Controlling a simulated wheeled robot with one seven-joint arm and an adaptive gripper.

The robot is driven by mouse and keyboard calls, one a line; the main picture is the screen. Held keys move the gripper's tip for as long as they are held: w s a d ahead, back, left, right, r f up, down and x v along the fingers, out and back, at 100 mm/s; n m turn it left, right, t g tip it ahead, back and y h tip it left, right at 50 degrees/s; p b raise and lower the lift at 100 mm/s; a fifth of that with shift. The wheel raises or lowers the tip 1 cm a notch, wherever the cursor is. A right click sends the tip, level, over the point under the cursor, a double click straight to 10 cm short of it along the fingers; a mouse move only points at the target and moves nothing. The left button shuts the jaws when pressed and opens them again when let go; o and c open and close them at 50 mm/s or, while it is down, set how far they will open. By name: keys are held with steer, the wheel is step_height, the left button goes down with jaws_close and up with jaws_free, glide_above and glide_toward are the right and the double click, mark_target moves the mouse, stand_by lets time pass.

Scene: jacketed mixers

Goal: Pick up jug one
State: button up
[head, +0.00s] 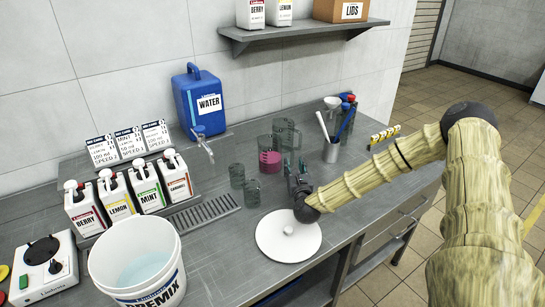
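A clear jug with pink liquid (270,160) stands upright on the grey counter. A second clear jug (286,132) stands just behind it to the right and looks empty. No number shows on either, so I cannot tell which is jug one. My gripper (291,166) is low over the counter, just right of the pink-filled jug. Its small dark fingers overlap the background, and I cannot tell whether they are open or touching the jug. The jug's handle is not clearly visible.
Two small clear beakers (245,181) stand left of the jug. A white round lid (288,237) lies in front, under my arm. A steel pot of utensils (332,148) stands to the right. A premix bucket (138,262), blue water container (201,103) and several syrup bottles (148,187) fill the left.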

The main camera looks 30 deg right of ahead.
mark_target(292, 160)
steer(key=shift+w+d+r, duration=0.15)
steer(key=shift+w+r, duration=0.05)
steer(key=shift+r, duration=0.05)
steer(key=x, duration=0.1)
steer(key=p+x, duration=0.2)
steer(key=shift+w+f, duration=0.15)
steer(key=shift+f, duration=0.15)
steer(key=shift+w+d, duration=0.3)
steer(key=shift+w, duration=0.2)
jaws_close()
